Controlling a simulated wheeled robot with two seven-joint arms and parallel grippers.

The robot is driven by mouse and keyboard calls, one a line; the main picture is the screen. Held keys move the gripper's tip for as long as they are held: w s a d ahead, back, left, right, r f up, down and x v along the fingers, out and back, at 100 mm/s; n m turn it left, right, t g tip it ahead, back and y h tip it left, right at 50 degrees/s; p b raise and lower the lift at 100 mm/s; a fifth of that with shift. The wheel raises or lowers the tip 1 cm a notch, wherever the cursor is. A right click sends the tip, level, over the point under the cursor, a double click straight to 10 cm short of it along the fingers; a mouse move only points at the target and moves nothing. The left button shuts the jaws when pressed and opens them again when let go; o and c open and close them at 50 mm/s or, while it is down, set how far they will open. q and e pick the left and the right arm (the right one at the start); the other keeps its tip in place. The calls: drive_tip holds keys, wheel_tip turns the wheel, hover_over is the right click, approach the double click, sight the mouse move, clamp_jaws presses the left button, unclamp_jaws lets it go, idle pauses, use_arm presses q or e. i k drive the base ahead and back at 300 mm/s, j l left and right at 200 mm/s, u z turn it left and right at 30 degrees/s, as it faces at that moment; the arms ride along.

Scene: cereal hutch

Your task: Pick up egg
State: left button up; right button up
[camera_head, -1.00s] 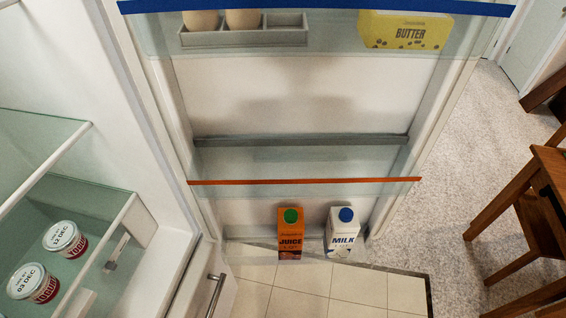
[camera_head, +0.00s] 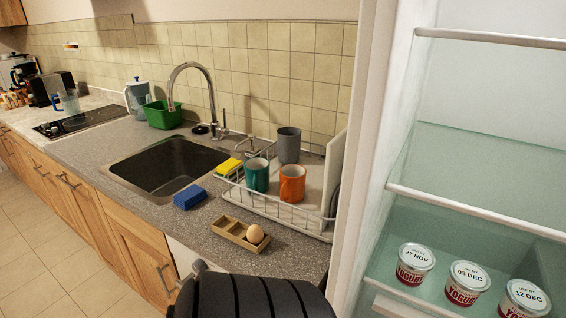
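One brown egg (camera_head: 255,234) stands in the right-hand compartment of a small wooden egg holder (camera_head: 232,231) on the grey counter. The holder's other compartments look empty. Neither of my gripper fingertips shows. A dark ribbed part of my own body fills the bottom middle, just in front of the counter edge below the egg holder.
A wire dish rack (camera_head: 262,205) with a green mug (camera_head: 257,174), orange mug (camera_head: 292,183) and grey cup (camera_head: 288,145) stands behind the holder. A blue sponge (camera_head: 190,198) and the sink (camera_head: 165,163) are left. The open fridge (camera_head: 480,160) with yogurts (camera_head: 467,283) is right.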

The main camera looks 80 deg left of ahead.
sight(255, 235)
drive_tip(key=u, duration=2.85)
